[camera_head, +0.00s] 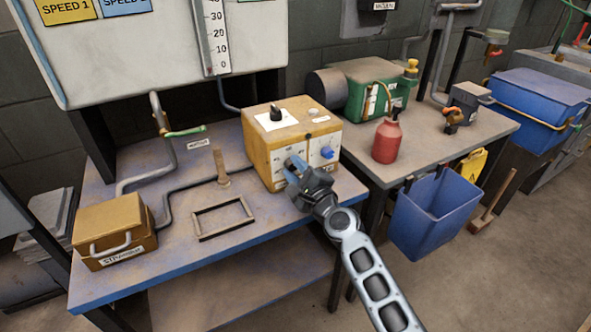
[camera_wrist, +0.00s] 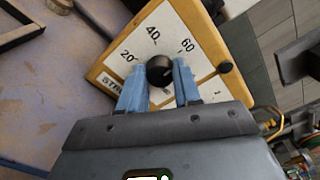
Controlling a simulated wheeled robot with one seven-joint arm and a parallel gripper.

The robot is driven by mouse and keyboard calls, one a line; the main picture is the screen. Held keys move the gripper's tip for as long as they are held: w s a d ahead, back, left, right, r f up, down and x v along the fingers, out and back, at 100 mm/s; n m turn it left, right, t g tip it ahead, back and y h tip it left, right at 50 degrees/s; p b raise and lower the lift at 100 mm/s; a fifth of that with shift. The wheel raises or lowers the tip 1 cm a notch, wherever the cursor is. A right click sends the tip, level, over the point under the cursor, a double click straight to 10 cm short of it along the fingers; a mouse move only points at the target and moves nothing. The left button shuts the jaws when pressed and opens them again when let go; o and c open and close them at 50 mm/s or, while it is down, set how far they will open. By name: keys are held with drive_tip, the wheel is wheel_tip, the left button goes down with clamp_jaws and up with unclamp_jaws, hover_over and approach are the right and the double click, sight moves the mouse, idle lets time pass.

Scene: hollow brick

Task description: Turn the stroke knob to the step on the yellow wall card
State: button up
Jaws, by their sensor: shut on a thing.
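The yellow control box (camera_head: 262,139) stands on the left table. In the wrist view, its white dial plate (camera_wrist: 183,28) carries the numbers 20, 40 and 60 and a label starting "STR". The black stroke knob (camera_wrist: 160,70) sits at the middle of this dial, between the blue fingertips of my gripper (camera_wrist: 159,82), which are shut on it. I cannot make out where the knob points. In the head view my gripper (camera_head: 293,168) is at the box's front face and hides the knob. The yellow wall card (camera_head: 66,10) reads "SPEED 1"; its top is cut off.
A blue card (camera_head: 125,6) hangs beside the yellow one. A red bottle (camera_head: 387,141) and green machine (camera_head: 368,88) stand on the right table.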

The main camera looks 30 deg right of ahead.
drive_tip(key=shift+f, duration=0.1)
drive_tip(key=o, duration=1.1)
drive_tip(key=shift+c, duration=0.2)
drive_tip(key=shift+s, duration=0.1)
drive_tip(key=s, duration=0.7)
drive_tip(key=shift+s, duration=0.3)
